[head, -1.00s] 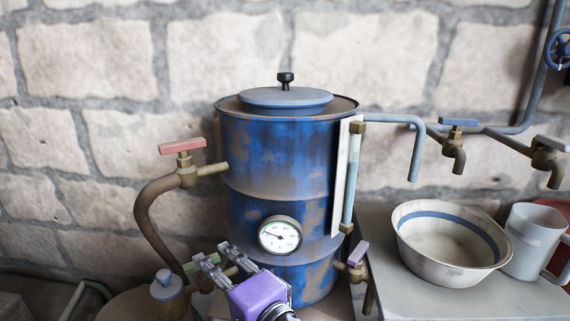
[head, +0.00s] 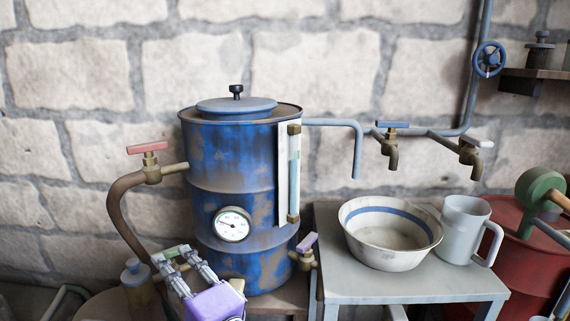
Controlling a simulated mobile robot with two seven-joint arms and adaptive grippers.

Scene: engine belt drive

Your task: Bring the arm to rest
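My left gripper (head: 173,256) comes in at the bottom left, with a purple body and two grey fingers. The fingers stand apart with a gap between them, and I see nothing held. It is in front of the lower left of the blue rusty drum (head: 234,165), below and left of the round dial gauge (head: 232,224). A small green handle shows at the fingertips; I cannot tell whether they touch it. My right gripper is not in view.
A red-handled tap (head: 150,160) is on the drum's left, a purple-handled tap (head: 305,252) at its lower right. A grey table (head: 350,288) holds a bowl (head: 390,245) and a mug (head: 465,228). A red drum (head: 525,265) stands at the far right. Taps hang from wall pipes.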

